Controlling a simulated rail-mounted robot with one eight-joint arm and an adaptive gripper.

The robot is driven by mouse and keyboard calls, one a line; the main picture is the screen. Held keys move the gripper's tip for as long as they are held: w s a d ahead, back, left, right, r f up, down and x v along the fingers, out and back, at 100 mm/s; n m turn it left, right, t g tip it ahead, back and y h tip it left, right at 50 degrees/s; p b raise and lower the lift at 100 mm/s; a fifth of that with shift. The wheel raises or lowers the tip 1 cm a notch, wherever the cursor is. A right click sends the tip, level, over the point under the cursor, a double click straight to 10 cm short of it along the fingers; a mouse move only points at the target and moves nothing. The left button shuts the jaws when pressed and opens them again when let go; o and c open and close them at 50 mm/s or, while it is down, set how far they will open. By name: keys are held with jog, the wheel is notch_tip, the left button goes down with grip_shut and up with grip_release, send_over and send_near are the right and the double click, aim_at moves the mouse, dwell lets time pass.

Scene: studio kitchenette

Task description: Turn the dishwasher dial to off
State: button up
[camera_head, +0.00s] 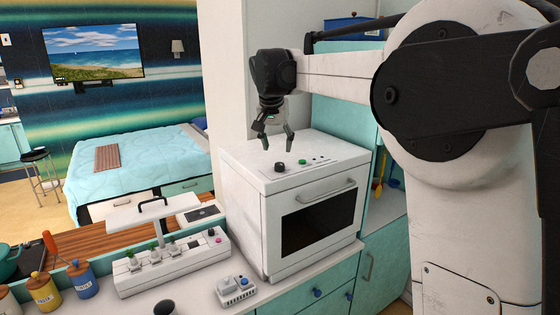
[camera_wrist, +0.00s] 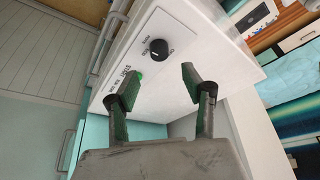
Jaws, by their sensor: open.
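The white box-shaped dishwasher (camera_head: 245,220) stands on the counter, with a dark window and a bar handle on its front. Its black round dial (camera_head: 280,167) sits on the top panel, beside a green button (camera_head: 302,162). My gripper (camera_head: 277,145) is open and empty above the panel, apart from the dial. In the wrist view the dial lies beyond the gap between the fingertips (camera_wrist: 156,80).
A white unit with several knobs and plants (camera_head: 172,262) stands left of the dishwasher. Teal cabinets (camera_head: 385,250) are at the right. The space above the dishwasher's top is clear around my gripper.

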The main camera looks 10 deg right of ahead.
aim_at(279, 164)
jog(key=p+x, duration=0.1)
jog(key=x, duration=0.7)
jog(key=shift+c, duration=0.3)
grip_shut()
